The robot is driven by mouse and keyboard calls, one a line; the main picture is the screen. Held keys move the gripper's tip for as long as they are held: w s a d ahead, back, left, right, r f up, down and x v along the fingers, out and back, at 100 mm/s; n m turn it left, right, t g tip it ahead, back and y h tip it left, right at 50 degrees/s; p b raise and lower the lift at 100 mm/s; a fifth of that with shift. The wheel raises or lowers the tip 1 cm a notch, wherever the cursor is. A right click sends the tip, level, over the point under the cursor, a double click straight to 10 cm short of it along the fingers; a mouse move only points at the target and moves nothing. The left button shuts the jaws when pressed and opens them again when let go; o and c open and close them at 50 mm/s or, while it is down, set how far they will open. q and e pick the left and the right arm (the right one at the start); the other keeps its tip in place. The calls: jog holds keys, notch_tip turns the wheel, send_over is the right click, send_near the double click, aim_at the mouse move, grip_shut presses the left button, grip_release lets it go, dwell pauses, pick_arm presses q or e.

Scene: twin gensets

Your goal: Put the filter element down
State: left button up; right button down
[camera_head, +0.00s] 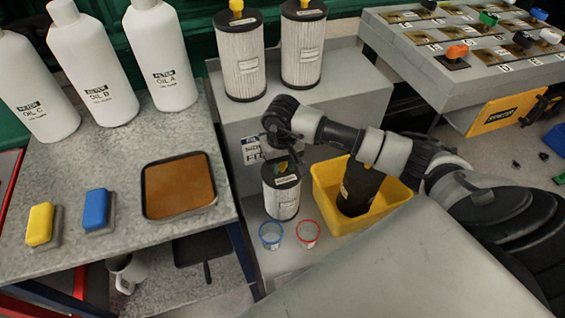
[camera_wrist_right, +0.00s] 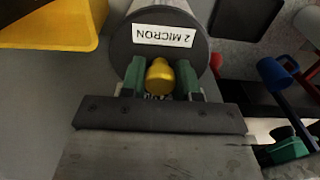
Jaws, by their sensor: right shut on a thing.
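The filter element (camera_head: 281,199) has a pale pleated body and a dark top cap. It is upright over the lower grey ledge, left of the yellow bin; I cannot tell whether its base touches the ledge. My right gripper (camera_head: 284,167) is above it, shut on the yellow knob of its cap. In the right wrist view the filter element (camera_wrist_right: 162,37) shows its dark cap with a "2 MICRON" label, and the green fingers of my right gripper (camera_wrist_right: 160,80) flank the yellow knob. My left gripper is not in view.
A yellow bin (camera_head: 390,204) holds a dark filter (camera_head: 359,188). A blue ring (camera_head: 270,246) and a red ring (camera_head: 308,243) lie in front of the filter element. Two pale filters (camera_head: 241,62) stand on the upper ledge. Oil bottles (camera_head: 93,75) and a brown tray (camera_head: 178,214) occupy the left bench.

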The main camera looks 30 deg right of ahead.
jog(key=shift+f, duration=0.35)
jog(key=shift+f, duration=0.2)
jog(key=c, duration=0.8)
grip_release()
jog(key=shift+r, duration=0.15)
